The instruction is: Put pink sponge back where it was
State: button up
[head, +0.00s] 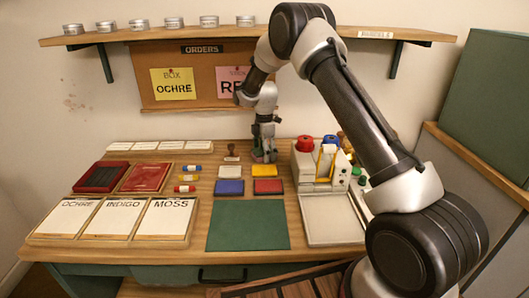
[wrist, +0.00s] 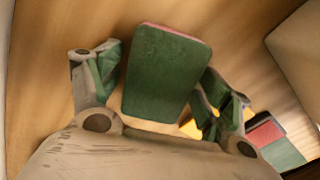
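The pink sponge (wrist: 165,72) fills the middle of the wrist view. Its broad dark green face is towards the camera, and a thin pink edge shows at its far end. My gripper (wrist: 160,85) has one finger on each side of it. A strip of wood shows between the left finger and the sponge; the right finger is close against its other edge, and I cannot tell if it touches. In the head view my gripper (head: 264,157) points down near the back of the table, behind the yellow pad (head: 265,171). I cannot make out the sponge there.
Blue (head: 229,187) and red (head: 268,186) pads lie in front of my gripper. A small stamp (head: 232,152) stands left of it. The green mat (head: 248,225) is bare.

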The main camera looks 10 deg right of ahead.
notch_tip(320, 180, up, 8)
jog(key=shift+f, duration=0.1)
dwell(0.5)
